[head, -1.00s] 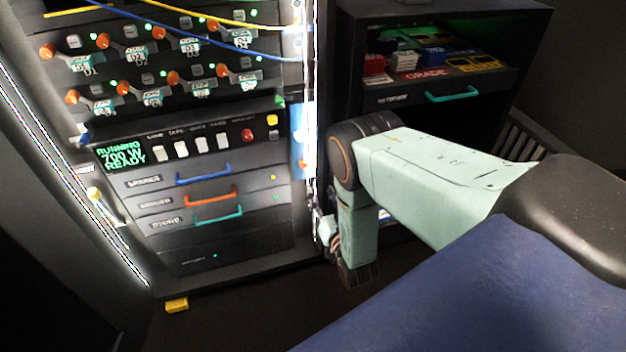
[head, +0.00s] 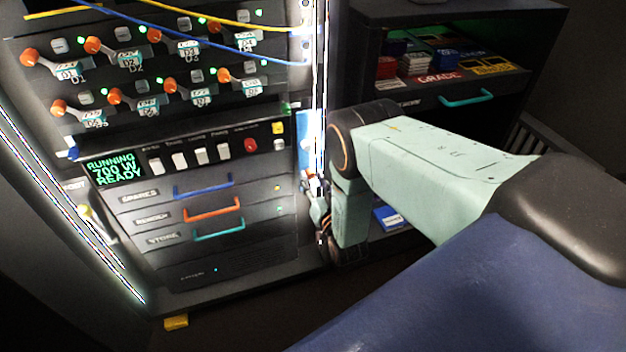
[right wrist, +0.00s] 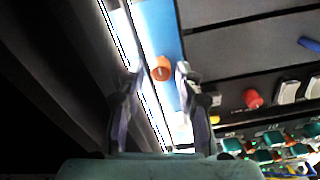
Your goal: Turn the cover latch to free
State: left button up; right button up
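An orange knob (right wrist: 160,68) on a blue strip (right wrist: 158,28) looks like the cover latch. The same blue strip shows in the head view (head: 304,132), at the right edge of the rack by a bright light strip. In the right wrist view my right gripper (right wrist: 158,70) is open. Its two fingers stand on either side of the knob in the picture, with gaps showing, and nothing is held. I cannot tell how far the fingertips are from the knob. In the head view my right gripper (head: 318,205) is small and partly hidden at the rack's edge. My left gripper is not in view.
The rack's control panel (head: 190,155) has a green-lettered screen, white switches and a red button. Drawers with coloured handles (head: 204,187) lie below; cables (head: 200,33) cross above. A dark cabinet (head: 450,80) stands to the right. A yellow block (head: 176,322) lies below the rack.

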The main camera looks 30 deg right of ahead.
jog(key=shift+r, duration=0.1)
grip_shut()
jog(key=shift+m, duration=0.4)
jog(key=m, duration=0.3)
jog(key=shift+m+b, duration=0.4)
jog(key=m, duration=0.4)
jog(key=shift+b, duration=0.4)
jog(key=m+b, duration=0.1)
jog(key=m, duration=0.4)
jog(key=shift+m+b, duration=0.5)
jog(key=shift+m, duration=1.7)
